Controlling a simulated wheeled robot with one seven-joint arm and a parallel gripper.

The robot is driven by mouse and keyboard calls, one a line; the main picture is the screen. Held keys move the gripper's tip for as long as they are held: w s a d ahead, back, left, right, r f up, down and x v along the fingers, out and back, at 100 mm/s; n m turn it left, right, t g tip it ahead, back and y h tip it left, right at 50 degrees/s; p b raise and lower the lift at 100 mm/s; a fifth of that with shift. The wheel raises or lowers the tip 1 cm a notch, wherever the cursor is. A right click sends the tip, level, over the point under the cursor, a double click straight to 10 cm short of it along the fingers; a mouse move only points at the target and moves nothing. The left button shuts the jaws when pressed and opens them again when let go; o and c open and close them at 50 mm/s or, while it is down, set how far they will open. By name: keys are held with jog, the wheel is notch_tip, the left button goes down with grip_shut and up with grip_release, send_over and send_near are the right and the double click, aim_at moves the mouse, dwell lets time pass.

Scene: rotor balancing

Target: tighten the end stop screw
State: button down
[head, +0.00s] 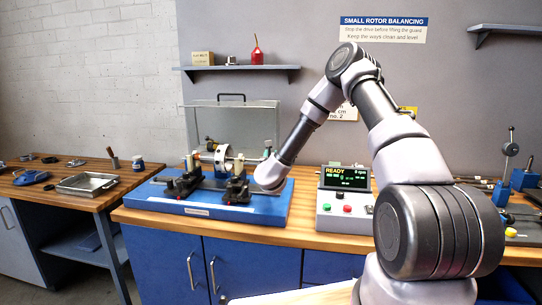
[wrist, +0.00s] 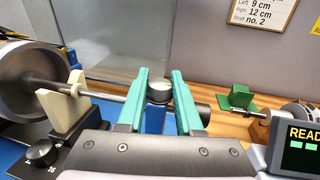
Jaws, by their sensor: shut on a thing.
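The end stop screw (wrist: 159,91) is a short metallic knob on top of a blue post (wrist: 155,120) in the wrist view. My gripper (wrist: 161,84) has two teal fingers, one on each side of the knob, shut on it. The rotor (wrist: 22,85) sits at the left with its shaft (wrist: 105,96) lying over a cream support (wrist: 66,108) and running toward the blue post. In the head view my gripper (head: 267,150) is at the right end of the balancing stand, and the screw is too small to make out there.
The blue stand base (head: 215,208) rests on the wooden bench. The raised clear guard (head: 235,122) stands behind the rotor (head: 222,157). A control box (head: 345,204) reading READY stands right of the stand. A black numbered knob (wrist: 40,153) is near the cream support.

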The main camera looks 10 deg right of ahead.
jog(key=c, duration=0.6)
grip_release()
jog(key=s, duration=0.3)
jog(key=s+a, duration=0.1)
jog(key=s, duration=0.3)
jog(key=s+a, duration=0.1)
jog(key=s, duration=0.2)
jog(key=shift+s, duration=0.3)
